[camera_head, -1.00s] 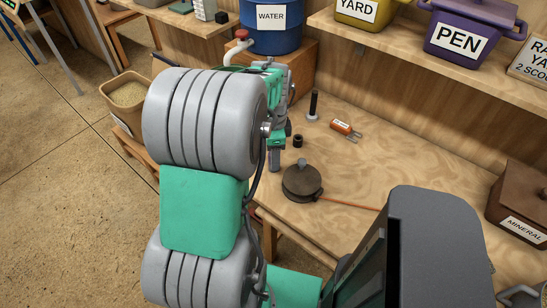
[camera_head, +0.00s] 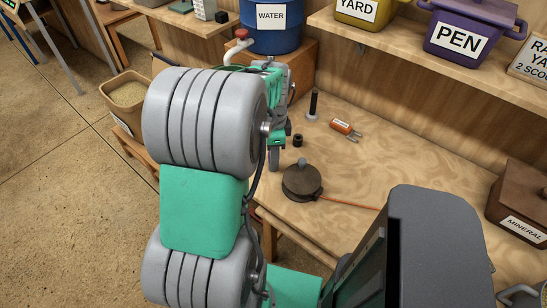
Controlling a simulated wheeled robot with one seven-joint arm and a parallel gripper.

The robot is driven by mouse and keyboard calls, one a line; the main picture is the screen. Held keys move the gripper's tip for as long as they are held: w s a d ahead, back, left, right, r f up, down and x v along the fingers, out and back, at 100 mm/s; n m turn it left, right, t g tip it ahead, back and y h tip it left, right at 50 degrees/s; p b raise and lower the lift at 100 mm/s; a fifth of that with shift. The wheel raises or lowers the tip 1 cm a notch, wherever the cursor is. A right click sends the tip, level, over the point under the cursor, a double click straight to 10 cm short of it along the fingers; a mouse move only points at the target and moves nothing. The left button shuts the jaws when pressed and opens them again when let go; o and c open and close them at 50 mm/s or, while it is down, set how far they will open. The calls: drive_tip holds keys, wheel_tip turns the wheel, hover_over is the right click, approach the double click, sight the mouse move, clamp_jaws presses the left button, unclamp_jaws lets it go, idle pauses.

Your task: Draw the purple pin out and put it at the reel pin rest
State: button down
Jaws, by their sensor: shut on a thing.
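My gripper (camera_head: 274,158) points down over the front edge of the wooden bench, left of a small dark cup (camera_head: 297,140). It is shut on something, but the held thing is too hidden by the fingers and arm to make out. No purple pin can be picked out. A round dark reel (camera_head: 302,181) with a knob on top lies on the bench in front of the gripper, and an orange cord (camera_head: 348,203) runs from it to the right. I cannot tell which object is the reel pin rest.
A dark upright post (camera_head: 313,104) on a pale base and an orange tool (camera_head: 346,129) with prongs stand and lie behind the cup. A blue water barrel (camera_head: 270,30) stands at the back. A brown mineral box (camera_head: 520,203) is at the right. The bench's middle is clear.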

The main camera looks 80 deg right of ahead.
drive_tip(key=shift+r, duration=0.1)
drive_tip(key=shift+r, duration=0.2)
wheel_tip(320, 180, up, 2)
drive_tip(key=shift+d+r, duration=0.1)
drive_tip(key=shift+r, duration=0.1)
drive_tip(key=s+a+r+b, duration=0.1)
drive_tip(key=s+a+r, duration=0.1)
drive_tip(key=a+r, duration=0.8)
drive_tip(key=a, duration=0.4)
drive_tip(key=shift+b, duration=0.35)
drive_tip(key=c, duration=1.6)
unclamp_jaws()
drive_tip(key=shift+c, duration=0.2)
clamp_jaws()
